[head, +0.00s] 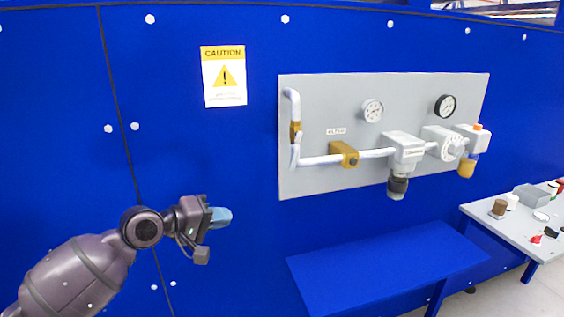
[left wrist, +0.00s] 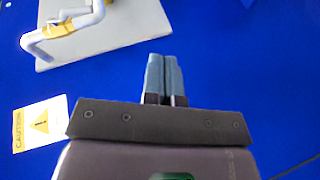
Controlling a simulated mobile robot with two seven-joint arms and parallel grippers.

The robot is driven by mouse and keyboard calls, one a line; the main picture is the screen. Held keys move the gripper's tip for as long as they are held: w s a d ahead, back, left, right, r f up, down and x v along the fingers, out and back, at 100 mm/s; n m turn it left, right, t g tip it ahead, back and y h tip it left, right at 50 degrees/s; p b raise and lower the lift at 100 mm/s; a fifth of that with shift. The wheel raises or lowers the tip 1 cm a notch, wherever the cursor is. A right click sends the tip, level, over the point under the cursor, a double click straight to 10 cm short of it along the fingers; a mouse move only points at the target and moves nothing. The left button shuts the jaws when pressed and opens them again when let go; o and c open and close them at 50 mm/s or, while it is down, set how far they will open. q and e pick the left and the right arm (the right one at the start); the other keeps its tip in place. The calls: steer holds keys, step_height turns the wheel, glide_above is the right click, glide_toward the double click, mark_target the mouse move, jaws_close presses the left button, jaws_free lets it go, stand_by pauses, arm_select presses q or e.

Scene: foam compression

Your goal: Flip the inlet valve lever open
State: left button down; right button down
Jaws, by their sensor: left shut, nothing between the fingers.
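The inlet valve is a brass body (head: 295,131) on the vertical pipe at the left end of the grey wall panel. A pale lever (head: 296,150) appears to hang down from it along the pipe; its exact position is hard to tell. In the left wrist view the brass valve (left wrist: 60,29) shows at the upper left, beside the pale pipe. My left gripper (head: 222,217) is shut and empty, with blue-grey fingers pressed together. It is below and left of the panel, well apart from the valve. The fingers also show in the left wrist view (left wrist: 165,75). My right gripper is out of view.
The grey panel (head: 310,185) also carries gauges, a second brass fitting (head: 344,154) and a filter unit (head: 404,150). A caution sign (head: 224,97) is on the blue wall. A blue bench (head: 385,270) stands below the panel; a table (head: 500,230) with small parts is at right.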

arm_select(q)
steer(key=n+g+h, duration=0.1)
steer(key=g, duration=0.1)
glide_toward(294, 160)
steer(key=b+x, duration=0.1)
steer(key=x, duration=0.6)
steer(key=shift+w+f, duration=0.3)
steer(key=shift+f, duration=0.15)
steer(key=shift+a, duration=0.1)
